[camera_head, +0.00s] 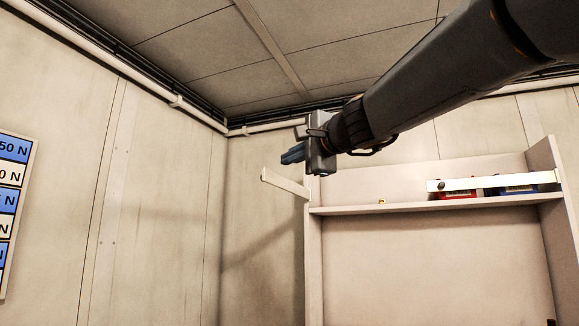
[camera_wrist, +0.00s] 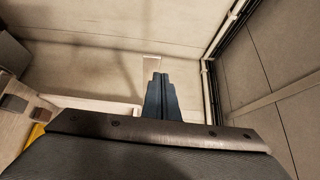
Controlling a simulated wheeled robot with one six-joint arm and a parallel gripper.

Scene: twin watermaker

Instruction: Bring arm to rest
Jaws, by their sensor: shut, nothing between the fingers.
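My arm reaches in from the upper right in the head view, raised in front of the wall. My gripper (camera_head: 291,154) is at its end, with blue fingers pointing left. In the wrist view the gripper (camera_wrist: 161,76) shows its dark blue fingers together, with nothing visible between them. It appears near the upper left of the shelf unit (camera_head: 312,250) in the head view; I cannot tell whether it is in front of it or beside it.
A pale bar (camera_head: 284,183) sticks out left from the shelf unit just below my gripper. A red box (camera_head: 456,195) and a blue box (camera_head: 512,190) stand on the shelf behind a white rail (camera_head: 480,184). A chart (camera_head: 12,200) hangs on the left wall. Pipes run along the ceiling edge.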

